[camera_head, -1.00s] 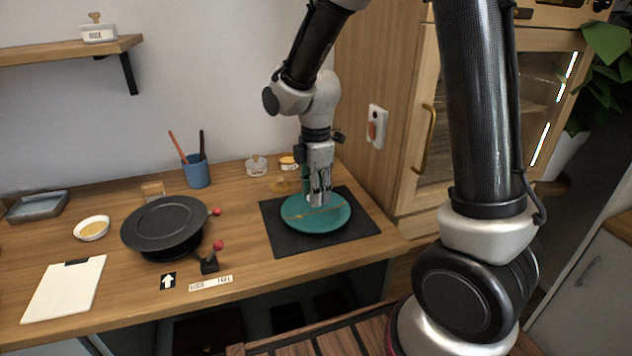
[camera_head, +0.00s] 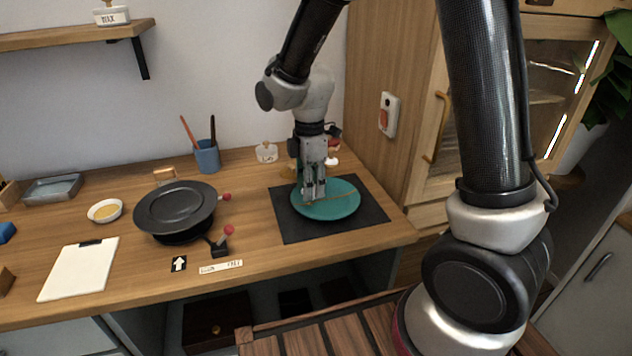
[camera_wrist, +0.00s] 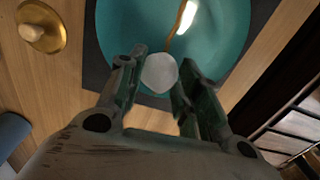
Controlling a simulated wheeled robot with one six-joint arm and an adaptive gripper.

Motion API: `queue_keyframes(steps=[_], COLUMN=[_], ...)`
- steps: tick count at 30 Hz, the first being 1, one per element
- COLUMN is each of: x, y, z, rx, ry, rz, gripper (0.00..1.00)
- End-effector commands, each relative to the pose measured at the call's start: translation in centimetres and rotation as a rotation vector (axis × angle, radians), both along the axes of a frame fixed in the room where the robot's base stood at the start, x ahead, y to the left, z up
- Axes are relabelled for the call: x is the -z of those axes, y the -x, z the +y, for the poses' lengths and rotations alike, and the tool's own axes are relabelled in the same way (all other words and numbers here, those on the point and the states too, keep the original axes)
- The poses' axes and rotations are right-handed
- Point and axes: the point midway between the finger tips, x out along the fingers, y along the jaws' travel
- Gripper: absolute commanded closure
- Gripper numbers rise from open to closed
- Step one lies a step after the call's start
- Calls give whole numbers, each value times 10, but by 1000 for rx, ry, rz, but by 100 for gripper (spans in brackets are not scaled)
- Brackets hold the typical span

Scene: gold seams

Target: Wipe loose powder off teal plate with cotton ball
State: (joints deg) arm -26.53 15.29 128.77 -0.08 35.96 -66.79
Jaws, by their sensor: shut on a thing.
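The teal plate (camera_head: 340,207) lies on a dark mat (camera_head: 292,229) near the right end of the counter. A gold seam crosses it and also shows, with a bright glint, on the plate in the wrist view (camera_wrist: 222,50). My gripper (camera_head: 313,196) points down over the left part of the plate. In the wrist view its fingers (camera_wrist: 158,85) are shut on a white cotton ball (camera_wrist: 159,73), which is at or just above the plate near its rim. I cannot tell whether it touches. Loose powder cannot be made out.
A dark round turntable (camera_head: 176,207) with red-knobbed levers stands left of the mat. Behind are a blue cup (camera_head: 206,156) with two sticks and a small lidded jar (camera_head: 266,152). A gold knobbed lid (camera_wrist: 40,28) lies beside the mat. A wooden cabinet (camera_head: 375,75) bounds the right.

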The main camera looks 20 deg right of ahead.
Motion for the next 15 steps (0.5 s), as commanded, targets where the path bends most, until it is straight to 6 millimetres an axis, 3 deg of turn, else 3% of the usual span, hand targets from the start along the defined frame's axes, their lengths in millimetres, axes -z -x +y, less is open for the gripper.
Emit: queue_keyframes(steps=[15], x=[4], y=[0], z=[0], rx=[0], ry=[0], rz=[1], gripper=[85])
